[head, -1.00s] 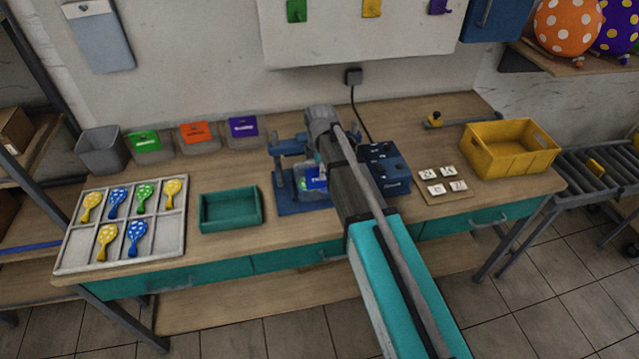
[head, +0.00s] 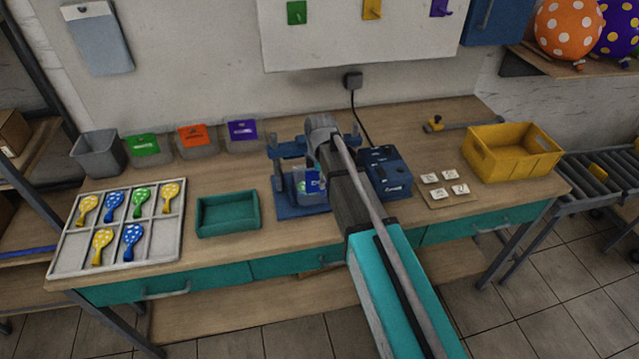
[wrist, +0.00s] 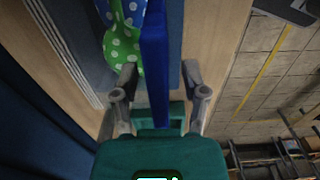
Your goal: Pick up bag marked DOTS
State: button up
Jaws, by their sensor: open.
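A clear bag with a blue header card (head: 313,181) stands at the blue press on the bench; its lettering is partly hidden and not fully readable. In the wrist view the blue card (wrist: 155,50) is seen nearly edge-on, and a green balloon with white dots (wrist: 122,45) shows to its left. My gripper (wrist: 160,72) is open, with one finger on each side of the blue card. I cannot tell whether either finger touches it. In the head view my arm hides most of the gripper.
A green tray (head: 228,213) and a grey tray of dotted balloons (head: 70,262) lie left. Bins with coloured cards (head: 146,152) stand behind. A yellow crate (head: 490,163) is right.

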grip_shut()
jog(key=shift+r, duration=0.2)
dwell(0.3)
jog(key=shift+r+p, duration=1.6)
jog(key=shift+p, duration=0.15)
jog(key=shift+s, duration=0.2)
jog(key=s+d, duration=0.2)
jog(key=s, duration=0.6)
jog(key=s+d, duration=0.3)
jog(key=s, duration=0.6)
